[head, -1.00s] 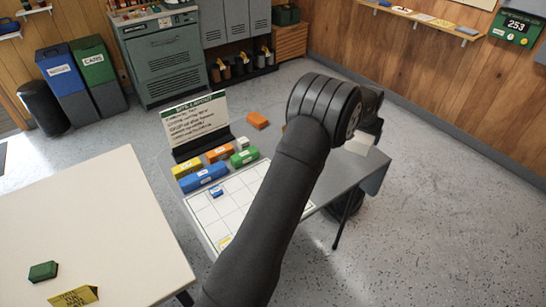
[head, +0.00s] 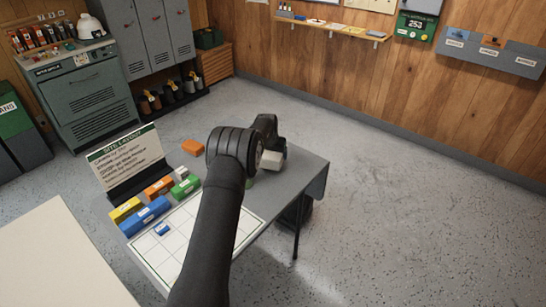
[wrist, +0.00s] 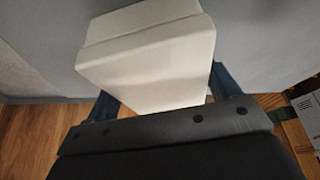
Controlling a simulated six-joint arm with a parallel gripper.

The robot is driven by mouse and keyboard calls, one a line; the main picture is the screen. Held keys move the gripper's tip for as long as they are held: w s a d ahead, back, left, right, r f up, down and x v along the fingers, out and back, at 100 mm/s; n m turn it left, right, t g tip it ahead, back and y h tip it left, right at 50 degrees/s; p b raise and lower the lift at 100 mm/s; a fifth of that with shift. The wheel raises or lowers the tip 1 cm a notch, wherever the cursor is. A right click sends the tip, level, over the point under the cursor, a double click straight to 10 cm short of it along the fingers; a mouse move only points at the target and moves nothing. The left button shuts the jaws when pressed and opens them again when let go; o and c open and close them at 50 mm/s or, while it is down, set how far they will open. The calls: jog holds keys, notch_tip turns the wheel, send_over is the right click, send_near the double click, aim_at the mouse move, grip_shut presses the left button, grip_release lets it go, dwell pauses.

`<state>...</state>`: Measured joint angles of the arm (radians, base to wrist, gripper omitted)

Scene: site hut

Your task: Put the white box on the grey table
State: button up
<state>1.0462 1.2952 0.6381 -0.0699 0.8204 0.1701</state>
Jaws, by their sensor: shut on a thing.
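The white box (head: 271,160) is at my gripper (head: 268,149), over the far right part of the grey table (head: 308,172) in the head view. In the wrist view the white box (wrist: 150,60) fills the space between the two dark blue fingers of my gripper (wrist: 166,88), which is shut on it. The box looks tilted in the head view. I cannot tell whether its underside touches the table, as my arm hides part of that area.
A pale table (head: 60,255) stands at left. The table's right end looks mostly bare.

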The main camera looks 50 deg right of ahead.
jog(key=shift+f, duration=0.85)
jog(key=o, duration=1.1)
jog(key=shift+f, duration=0.2)
jog(key=v, duration=1.2)
jog(key=shift+s+a+r, duration=0.1)
jog(key=shift+r, duration=0.05)
jog(key=x, duration=1.2)
